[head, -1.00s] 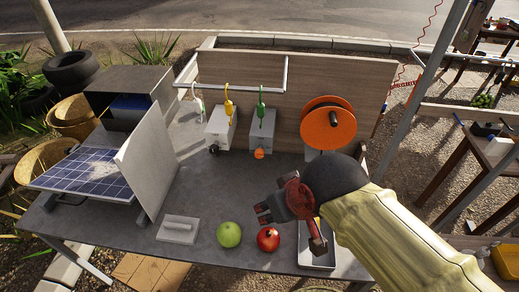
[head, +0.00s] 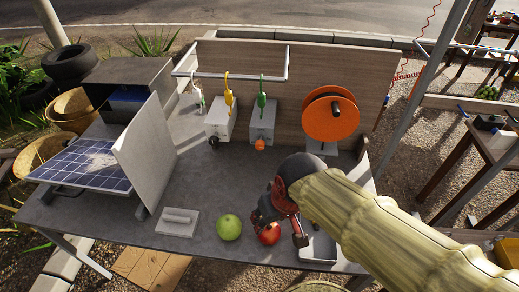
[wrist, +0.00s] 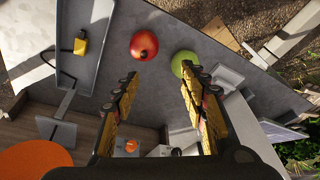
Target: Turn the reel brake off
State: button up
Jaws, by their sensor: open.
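The orange reel (head: 331,118) with a dark hub stands at the back right of the grey table, against the wooden backboard. Its orange disc shows at the lower left of the wrist view (wrist: 36,160). Near it in the wrist view lies a grey plate with a thin bent bar (wrist: 56,131); I cannot tell whether this is the reel brake or how the brake is set. My gripper (head: 284,228) is open and empty, in front of the reel near the table's front. In the wrist view its fingers (wrist: 160,75) are spread with nothing between them.
A red apple (head: 269,234) is partly behind my gripper, with a green apple (head: 228,227) to its left. A grey tray (head: 320,249) is close at right.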

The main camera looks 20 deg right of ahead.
jog(key=w+f+m+t+b, duration=0.1)
jog(key=w+f+m, duration=0.1)
jog(key=w+f, duration=0.55)
jog(key=m+t+h+b, duration=0.1)
jog(key=m+t+h, duration=0.4)
jog(key=m+t, duration=0.5)
send_near(260, 147)
jog(key=w+d, duration=0.1)
jog(key=w, duration=0.2)
jog(key=shift+f+b+x, duration=0.2)
jog(key=shift+b+x, duration=0.3)
jog(key=shift+x, duration=1.5)
jog(key=shift+f+b+x, duration=0.2)
jog(key=shift+b+x, duration=0.3)
jog(key=shift+x, duration=1.45)
jog(key=shift+s, duration=0.1)
jog(key=shift+c, duration=0.7)
grip_shut()
